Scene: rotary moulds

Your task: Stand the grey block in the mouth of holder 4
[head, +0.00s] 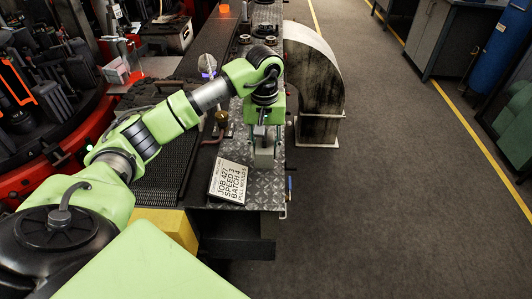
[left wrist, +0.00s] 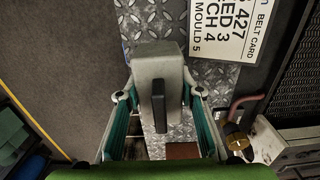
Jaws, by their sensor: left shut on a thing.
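My left gripper (head: 264,132) is over the front part of the metal-plate bench, pointing down. It is shut on the grey block (head: 264,157), which shows below the fingers. In the left wrist view the grey block (left wrist: 157,62) sits between the two fingertips of the left gripper (left wrist: 160,93), with a dark bar on its near face. I cannot tell whether the block touches the bench. No holder number is readable, so I cannot tell which is holder 4. My right gripper is not in view.
A white card (head: 231,183) reading job 427, speed 3, batch 4 lies left of the block; it also shows in the left wrist view (left wrist: 228,28). Small round fittings (head: 245,39) stand farther back. A large curved grey housing (head: 312,80) stands right of the bench. The floor beyond is clear.

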